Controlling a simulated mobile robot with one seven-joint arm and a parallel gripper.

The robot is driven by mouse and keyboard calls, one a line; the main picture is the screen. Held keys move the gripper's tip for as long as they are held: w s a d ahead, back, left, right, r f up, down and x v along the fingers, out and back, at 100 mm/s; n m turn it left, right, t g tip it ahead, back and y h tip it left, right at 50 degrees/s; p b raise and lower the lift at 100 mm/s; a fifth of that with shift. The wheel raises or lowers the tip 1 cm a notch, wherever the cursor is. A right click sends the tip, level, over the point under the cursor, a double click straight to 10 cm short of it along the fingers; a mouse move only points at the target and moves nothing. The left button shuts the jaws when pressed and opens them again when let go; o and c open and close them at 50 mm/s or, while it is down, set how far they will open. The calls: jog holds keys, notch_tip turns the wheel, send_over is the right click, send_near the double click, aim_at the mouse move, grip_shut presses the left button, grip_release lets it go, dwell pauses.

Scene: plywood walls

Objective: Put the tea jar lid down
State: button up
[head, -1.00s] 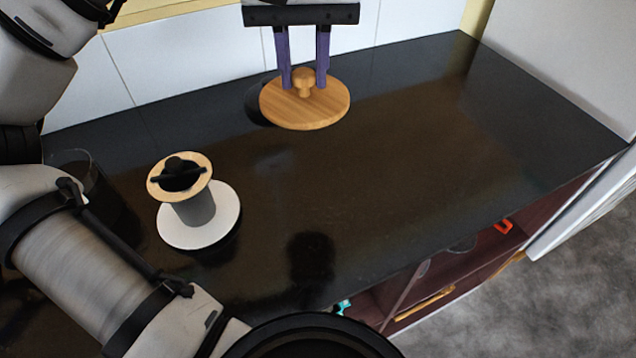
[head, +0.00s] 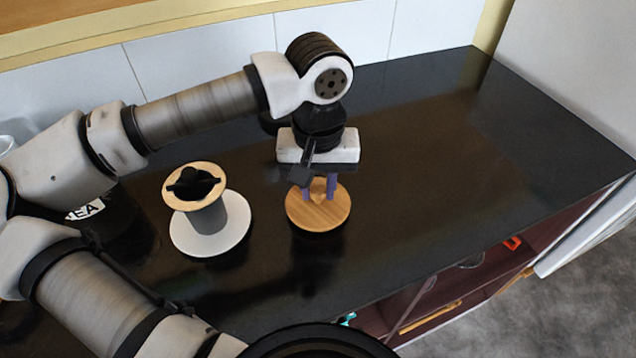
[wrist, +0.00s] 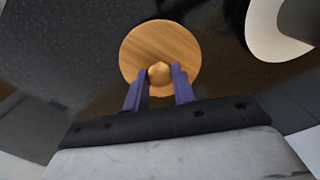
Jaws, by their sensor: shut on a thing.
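The lid (head: 312,219), a round light-wood disc with a small knob, is held by my gripper (head: 318,192), whose purple fingers are shut on the knob. In the head view it is over the middle of the black counter, right of a white plate. I cannot tell whether its underside touches the counter. In the wrist view the lid (wrist: 150,38) lies roughly flat beyond my gripper (wrist: 159,76). A dark jar with a white label reading "EA" (head: 88,211) stands at the left, partly hidden by my arm.
A grey cylinder (head: 207,217) with a wooden rim and black top stands on the white plate (head: 238,225), left of the lid.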

aim_at(318, 190)
jog(key=shift+f, duration=0.25)
jog(key=shift+f, duration=0.15)
jog(key=o, duration=1)
notch_tip(318, 190, up, 12)
jog(key=shift+r+b, duration=0.2)
jog(key=shift+b, duration=0.25)
jog(key=shift+f, duration=0.1)
